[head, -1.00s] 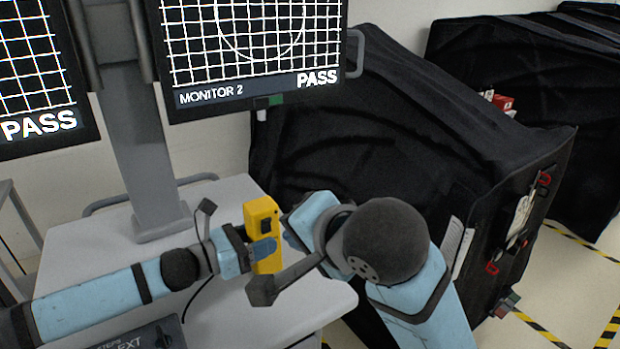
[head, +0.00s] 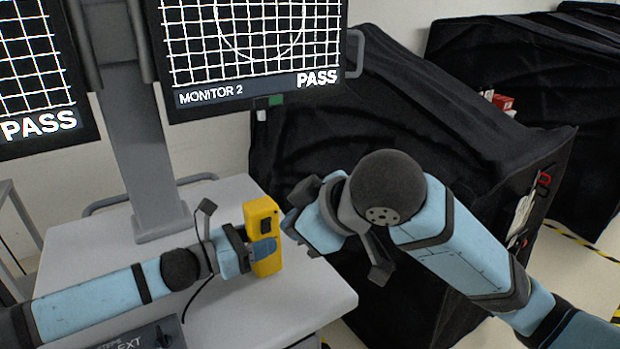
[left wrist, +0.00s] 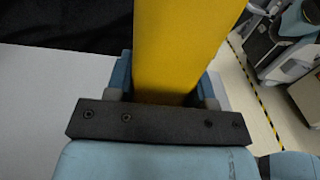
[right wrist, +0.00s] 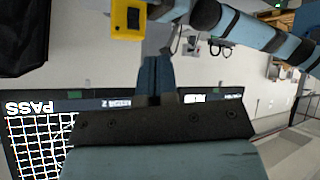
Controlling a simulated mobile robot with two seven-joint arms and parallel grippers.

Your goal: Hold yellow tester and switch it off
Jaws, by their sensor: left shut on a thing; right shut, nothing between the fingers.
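The yellow tester (head: 264,222) is held upright above the grey table in the head view. My left gripper (head: 258,248) is shut on it, with its fingers around the tester's lower part. In the left wrist view the tester (left wrist: 180,50) fills the space between the fingers (left wrist: 165,92). My right gripper (head: 290,222) is close to the right side of the tester in the head view. In the right wrist view its fingers (right wrist: 157,70) are shut together and empty, and the tester (right wrist: 127,22) shows beyond them at the upper left. I cannot read the tester's switch state.
The grey table (head: 230,310) lies below, with a keypad-like panel at its front left. Two monitors showing PASS stand behind, one being Monitor 2 (head: 255,60). A black covered cart (head: 400,120) stands behind my right arm.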

